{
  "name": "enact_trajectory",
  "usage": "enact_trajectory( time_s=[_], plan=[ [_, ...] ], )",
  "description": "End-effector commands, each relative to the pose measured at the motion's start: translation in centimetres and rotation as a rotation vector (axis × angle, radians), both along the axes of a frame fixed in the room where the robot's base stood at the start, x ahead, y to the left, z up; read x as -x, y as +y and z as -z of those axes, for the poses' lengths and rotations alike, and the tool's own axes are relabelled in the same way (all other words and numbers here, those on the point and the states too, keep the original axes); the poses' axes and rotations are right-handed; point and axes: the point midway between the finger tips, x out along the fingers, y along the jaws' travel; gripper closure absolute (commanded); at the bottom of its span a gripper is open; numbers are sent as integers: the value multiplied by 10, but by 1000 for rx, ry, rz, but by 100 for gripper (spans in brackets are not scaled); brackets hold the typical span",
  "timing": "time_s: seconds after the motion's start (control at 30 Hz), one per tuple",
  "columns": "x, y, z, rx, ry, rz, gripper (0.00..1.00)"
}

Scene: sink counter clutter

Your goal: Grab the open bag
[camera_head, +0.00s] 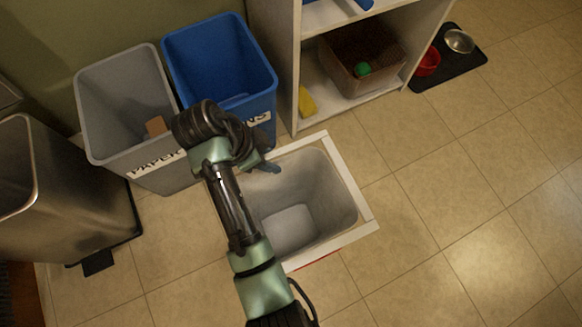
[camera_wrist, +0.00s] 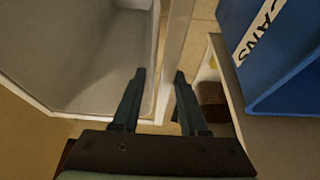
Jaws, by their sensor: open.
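A pale grey open-topped liner (camera_head: 330,196), perhaps the open bag, sits inside a white rectangular frame (camera_head: 362,205) on the floor. I cannot tell whether it is a soft bag or a rigid bin. My gripper shows partly at the frame's far left corner in the head view, mostly hidden by my wrist. In the wrist view, my gripper (camera_wrist: 159,76) is open, with two dark fingers apart and nothing clearly held. The liner's pale inside (camera_wrist: 85,55) lies to the left, and the white rim (camera_wrist: 174,50) runs between the fingertips. Contact with the rim cannot be told.
A grey paper bin (camera_head: 110,95) with a brown piece inside and a blue bin (camera_head: 222,60) stand behind. A metal bin (camera_head: 70,200) is at left. A white shelf (camera_head: 287,60) holds a basket (camera_head: 350,70).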

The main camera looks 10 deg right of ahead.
Motion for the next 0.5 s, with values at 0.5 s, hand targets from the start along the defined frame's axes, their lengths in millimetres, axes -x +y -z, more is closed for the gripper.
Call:
enact_trajectory(
  time_s=[0.5],
  plan=[
    [-4, -17, 41, -1, 1, 0, 57]
  ],
)
